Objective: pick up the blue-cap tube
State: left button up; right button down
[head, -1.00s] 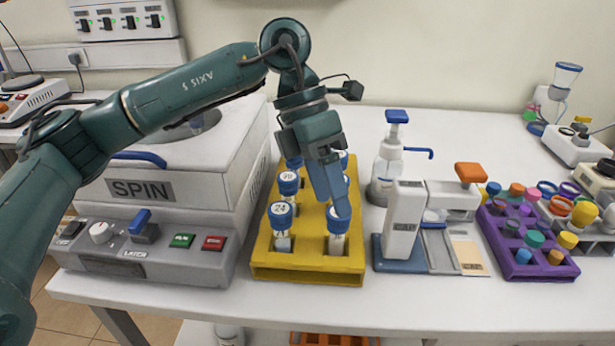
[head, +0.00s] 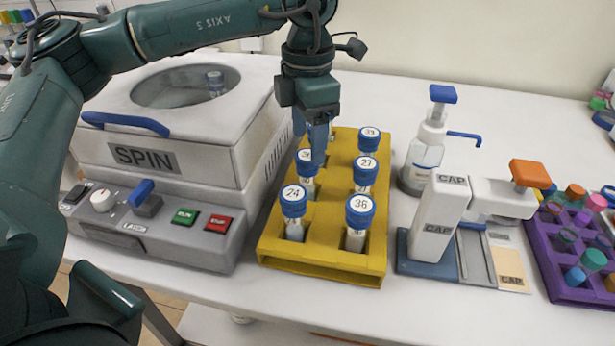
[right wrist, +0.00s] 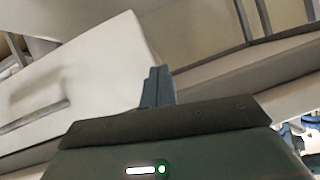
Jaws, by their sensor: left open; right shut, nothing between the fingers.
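Several tubes with numbered blue caps stand upright in the yellow rack (head: 320,270). I read tube 24 (head: 293,202) at front left, tube 36 (head: 360,212) at front right, tube 27 (head: 366,172) behind it and tube 33 (head: 369,140) at back right. A middle-left tube (head: 305,170) and a back-left one are partly hidden by my left gripper (head: 311,150). That gripper is open, pointing down over the rack's left column, with no tube clearly between its fingers. In the right wrist view my right gripper (right wrist: 158,74) is shut and empty.
A white pump bottle (head: 425,155), the CAP device (head: 440,220) and a purple rack (head: 560,270) are to the right. Bare table lies behind them.

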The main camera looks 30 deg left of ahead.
aim_at(308, 154)
pick_arm(q)
jog(key=shift+f, duration=2.4)
jog(key=c, duration=1.1)
